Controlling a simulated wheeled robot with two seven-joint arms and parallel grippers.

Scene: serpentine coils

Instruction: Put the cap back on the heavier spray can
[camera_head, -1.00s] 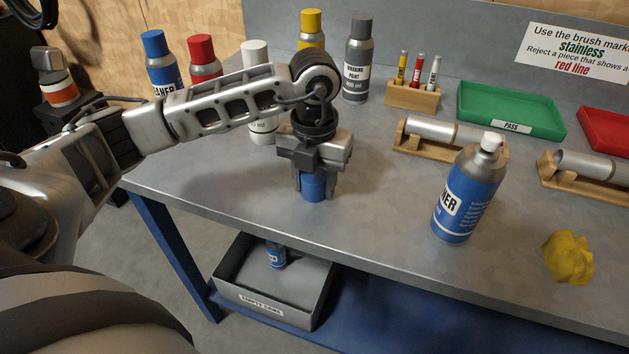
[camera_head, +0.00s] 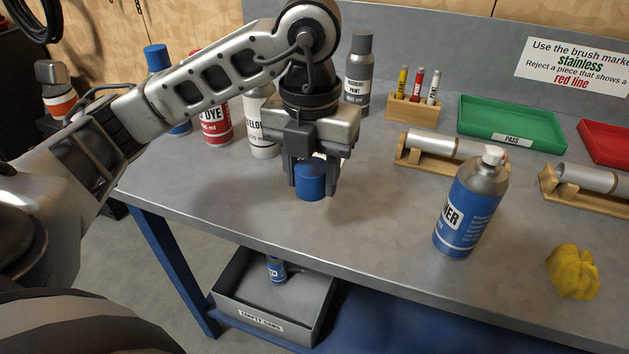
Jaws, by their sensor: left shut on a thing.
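My left gripper (camera_head: 311,178) is shut on a blue cap (camera_head: 311,184) and holds it above the table, fingers pointing down. An uncapped blue cleaner can (camera_head: 468,208) with a white nozzle stands upright on the table to the right, apart from the gripper. Another blue can (camera_head: 275,270) is in the grey bin labelled "empty cans" (camera_head: 262,321) under the table. A blue-capped can (camera_head: 156,58) stands at the back left, mostly hidden by my left arm. My right gripper is not in view.
Red (camera_head: 214,126), white (camera_head: 261,140) and grey (camera_head: 358,76) cans stand along the back. A marker block (camera_head: 413,108), green tray (camera_head: 511,130), red tray (camera_head: 604,140) and wooden cradles with metal tubes are to the right. A yellow cloth (camera_head: 573,272) lies near the front edge.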

